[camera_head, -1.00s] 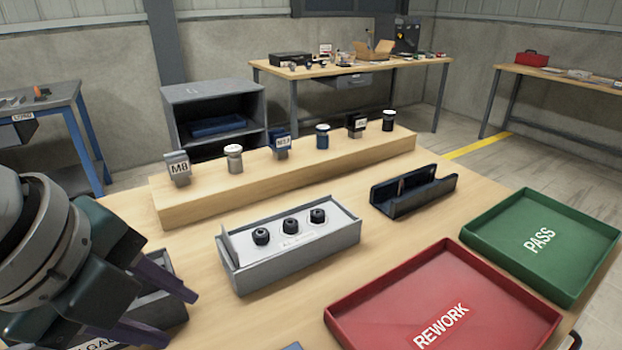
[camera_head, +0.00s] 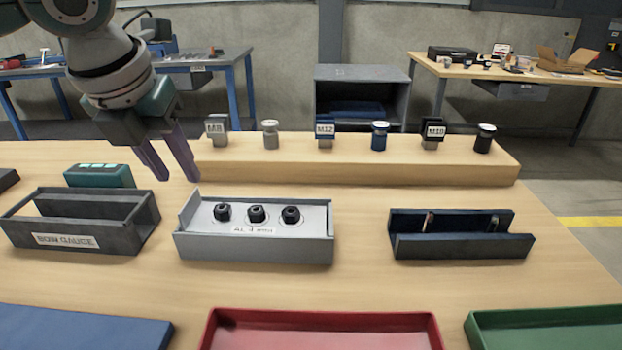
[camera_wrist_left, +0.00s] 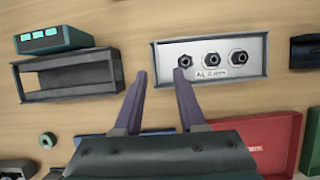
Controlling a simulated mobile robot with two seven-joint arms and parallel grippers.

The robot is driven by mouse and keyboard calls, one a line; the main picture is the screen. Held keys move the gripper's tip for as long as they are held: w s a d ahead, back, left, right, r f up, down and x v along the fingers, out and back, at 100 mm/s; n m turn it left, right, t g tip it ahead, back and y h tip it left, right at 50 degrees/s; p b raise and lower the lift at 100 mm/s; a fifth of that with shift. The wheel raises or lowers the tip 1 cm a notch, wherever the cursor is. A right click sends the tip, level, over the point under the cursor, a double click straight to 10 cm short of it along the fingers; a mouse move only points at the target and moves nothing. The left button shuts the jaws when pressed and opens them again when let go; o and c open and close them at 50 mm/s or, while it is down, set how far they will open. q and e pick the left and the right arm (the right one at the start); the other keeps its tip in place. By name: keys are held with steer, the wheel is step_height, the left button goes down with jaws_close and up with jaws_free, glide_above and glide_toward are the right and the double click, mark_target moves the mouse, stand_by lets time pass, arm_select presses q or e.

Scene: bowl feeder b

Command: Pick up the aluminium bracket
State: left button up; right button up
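The likeliest aluminium bracket is the light grey channel-shaped piece (camera_head: 255,250) in the middle of the table, though I cannot be sure. It has raised walls, three black round fittings on its pale floor and a small label. It also shows in the left wrist view (camera_wrist_left: 240,72), ahead and to the right of the fingers. My left gripper (camera_head: 172,172) is open and empty, above the table to the left of this piece. The open fingers show in the left wrist view (camera_wrist_left: 160,80) with bare wood between their tips. My right gripper is not in view.
A dark bow gauge box (camera_head: 80,245) stands left, a teal device (camera_head: 100,176) behind it. A dark blue channel (camera_head: 462,246) lies right. A raised wooden shelf (camera_head: 350,171) with labelled blocks runs behind. Red (camera_head: 320,318) and green (camera_head: 540,320) trays and a blue mat (camera_head: 80,325) lie in front.

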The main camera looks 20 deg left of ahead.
mark_target(189, 199)
arm_select(q)
steer(key=x, duration=0.6)
steer(key=shift+s+a+f+b, duration=0.2)
steer(key=shift+s+b, duration=0.05)
steer(key=shift+b, duration=0.15)
jaws_close()
steer(key=shift+r, duration=0.1)
stand_by(0.9)
